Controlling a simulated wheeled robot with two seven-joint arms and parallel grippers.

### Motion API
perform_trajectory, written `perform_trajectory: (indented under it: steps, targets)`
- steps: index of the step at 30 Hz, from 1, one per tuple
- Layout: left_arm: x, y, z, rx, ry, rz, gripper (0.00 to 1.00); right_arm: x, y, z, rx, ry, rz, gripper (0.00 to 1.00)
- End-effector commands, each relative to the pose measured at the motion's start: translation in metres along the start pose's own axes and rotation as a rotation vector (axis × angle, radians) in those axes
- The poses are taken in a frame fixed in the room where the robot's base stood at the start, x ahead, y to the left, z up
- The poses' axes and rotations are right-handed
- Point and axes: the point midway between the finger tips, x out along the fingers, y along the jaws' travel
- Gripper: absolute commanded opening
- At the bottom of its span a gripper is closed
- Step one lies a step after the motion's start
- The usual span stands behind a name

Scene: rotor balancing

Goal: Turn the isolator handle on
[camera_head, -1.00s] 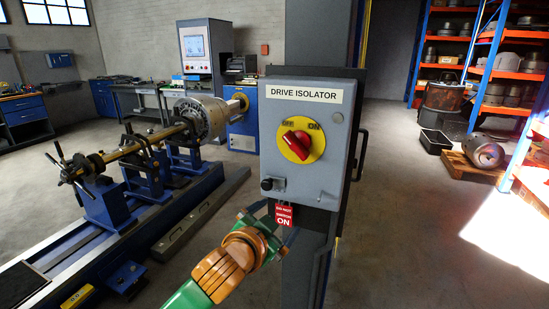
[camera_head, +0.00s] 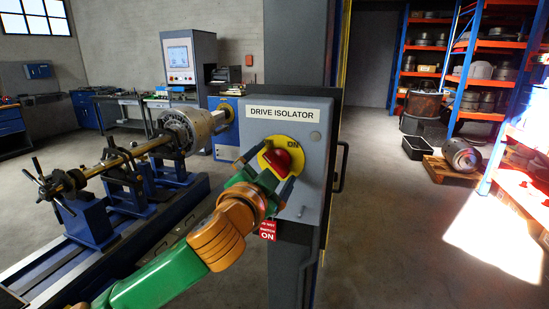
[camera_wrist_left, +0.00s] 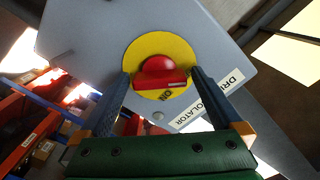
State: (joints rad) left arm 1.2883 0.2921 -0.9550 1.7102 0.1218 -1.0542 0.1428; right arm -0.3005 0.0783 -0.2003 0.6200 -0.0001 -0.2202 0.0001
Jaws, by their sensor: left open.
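The grey drive isolator box (camera_head: 312,185) is on a dark post, with its label at the top. Its red handle (camera_head: 278,161) sits on a yellow round plate (camera_head: 297,143); the wrist view also shows the handle (camera_wrist_left: 160,72) and plate (camera_wrist_left: 140,52). The word ON shows on the plate; OFF is hidden. My left gripper (camera_head: 268,172) is in front of the plate, its fingers open on either side of the handle. In the wrist view the left gripper (camera_wrist_left: 160,90) has a gap to the handle on both sides. My right gripper is not in view.
A red tag (camera_head: 268,230) hangs below the box. A door-like bar handle (camera_head: 342,167) sticks out at the box's right side. The balancing machine with its rotor (camera_head: 187,128) stands to the left. Open floor lies to the right, before orange shelves (camera_head: 480,80).

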Motion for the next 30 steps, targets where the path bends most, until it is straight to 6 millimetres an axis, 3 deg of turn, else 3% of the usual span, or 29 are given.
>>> perform_trajectory:
  steps: [11, 14, 20, 30]
  targets:
    - [0.0100, 0.0006, 0.0008, 0.001, 0.000, 0.000, 1.00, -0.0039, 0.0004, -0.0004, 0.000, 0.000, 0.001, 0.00]
    - [0.0100, 0.0006, 0.0008, 0.000, 0.000, 0.000, 0.78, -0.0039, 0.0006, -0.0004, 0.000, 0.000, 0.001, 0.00]
    - [0.0099, 0.0006, 0.0009, 0.000, 0.000, 0.000, 0.24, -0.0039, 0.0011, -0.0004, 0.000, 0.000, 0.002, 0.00]
    - [0.0098, -0.0005, 0.0000, 0.059, -0.001, 0.001, 0.24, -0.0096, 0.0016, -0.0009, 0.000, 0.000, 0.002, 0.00]
